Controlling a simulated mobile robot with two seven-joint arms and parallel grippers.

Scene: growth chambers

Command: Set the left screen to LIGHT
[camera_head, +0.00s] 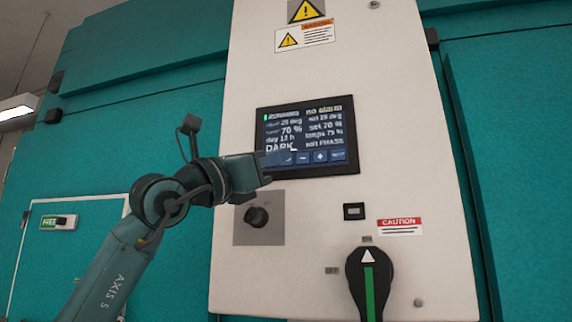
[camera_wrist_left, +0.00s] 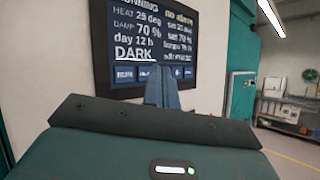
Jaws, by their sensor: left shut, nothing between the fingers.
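The screen (camera_head: 310,133) is a dark panel in a black frame on a pale cabinet front. It reads RUNNING, no alarm, 70 %, day 12 h, a large underlined DARK, and "edit PHASE" at lower right. A row of blue buttons (camera_head: 320,156) runs along its bottom. My left gripper (camera_head: 280,158) is shut and empty, its fingertips in front of the lower left of the screen. In the left wrist view the screen (camera_wrist_left: 152,35) also reads DARK, and the fingers (camera_wrist_left: 162,88) cover part of the button row. I cannot tell whether they touch it. My right gripper is out of view.
A black knob (camera_head: 256,216) sits below the screen, close under my left arm. A large black rotary handle with a green stripe (camera_head: 369,283) is at lower right. A small black switch (camera_head: 354,211) is beside a CAUTION label (camera_head: 400,226). Teal chamber walls flank the cabinet.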

